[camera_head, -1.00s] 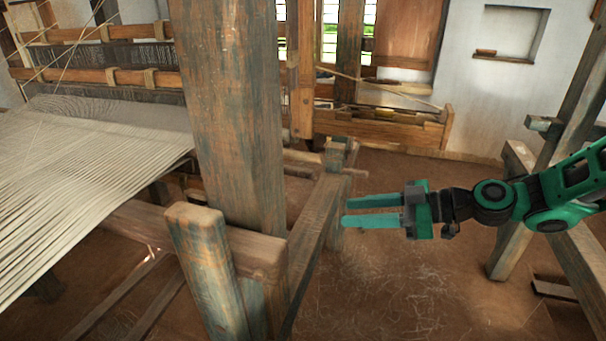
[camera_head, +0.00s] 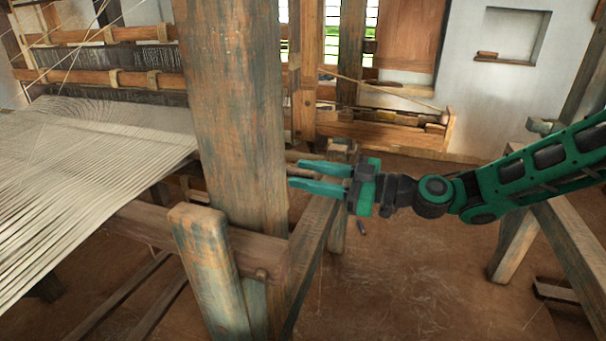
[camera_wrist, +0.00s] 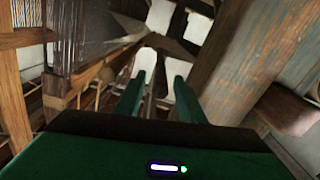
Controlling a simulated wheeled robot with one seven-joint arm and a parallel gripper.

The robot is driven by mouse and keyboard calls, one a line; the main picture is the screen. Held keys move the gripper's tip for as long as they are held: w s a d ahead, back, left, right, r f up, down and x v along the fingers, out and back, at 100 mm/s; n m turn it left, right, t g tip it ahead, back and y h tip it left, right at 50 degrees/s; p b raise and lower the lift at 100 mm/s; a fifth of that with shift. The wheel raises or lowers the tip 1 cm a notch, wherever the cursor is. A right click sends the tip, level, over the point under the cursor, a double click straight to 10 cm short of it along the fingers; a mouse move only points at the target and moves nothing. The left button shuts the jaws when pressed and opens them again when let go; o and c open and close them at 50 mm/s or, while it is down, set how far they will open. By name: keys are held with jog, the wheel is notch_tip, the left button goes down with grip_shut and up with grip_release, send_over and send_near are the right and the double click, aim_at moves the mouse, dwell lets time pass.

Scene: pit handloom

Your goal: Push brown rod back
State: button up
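A brown rod (camera_head: 304,156) shows as a short, roughly horizontal length just right of the big weathered post, above my fingers. I cannot tell for sure that it is the task's rod, and its left part is hidden behind the post. My gripper (camera_head: 296,174) is at the right side of the post, with its two green fingers apart and pointing left. I see nothing held between them. In the wrist view, the fingers (camera_wrist: 158,80) are also apart, with loom timbers beyond them. I cannot tell whether the fingers touch the rod.
The weathered post (camera_head: 232,110) stands close left of my fingers. A beam (camera_head: 312,240) runs below them to a short post. Pale warp threads (camera_head: 80,160) stretch at left. A wooden frame (camera_head: 520,240) stands at right. The brown floor (camera_head: 410,270) between is mostly clear.

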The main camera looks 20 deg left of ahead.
jog(key=shift+a, duration=0.9)
grip_shut()
jog(key=shift+s+a, duration=0.15)
jog(key=shift+s, duration=1.75)
grip_release()
jog(key=shift+s, duration=0.1)
